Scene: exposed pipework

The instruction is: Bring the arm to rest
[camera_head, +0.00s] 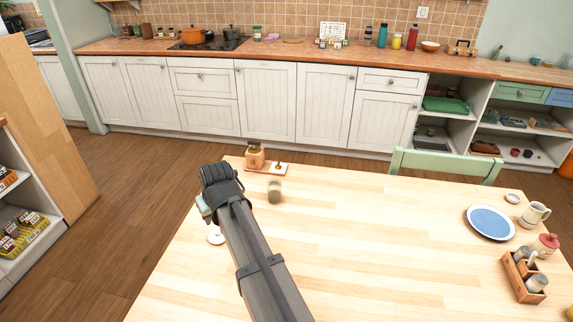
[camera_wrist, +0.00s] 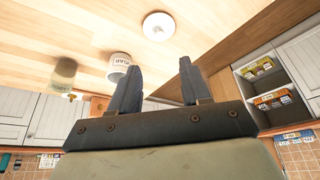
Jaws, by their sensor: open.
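My arm (camera_head: 248,245) reaches over the light wooden table (camera_head: 370,240), with its end near the far left edge. In the wrist view, which is turned upside down, my gripper (camera_wrist: 158,78) shows two dark fingers spread apart with nothing between them. A white round piece (camera_wrist: 158,25) lies on the table beyond the fingertips; it also shows left of my arm in the head view (camera_head: 216,236). In the head view my arm hides most of the gripper.
A small wooden box (camera_head: 255,158) sits at the table's far edge, with a jar (camera_head: 274,190) nearby. A blue plate (camera_head: 490,222), a mug (camera_head: 534,214) and a wooden caddy (camera_head: 522,278) stand at the right. A green chair (camera_head: 446,162) is behind. The table's middle is clear.

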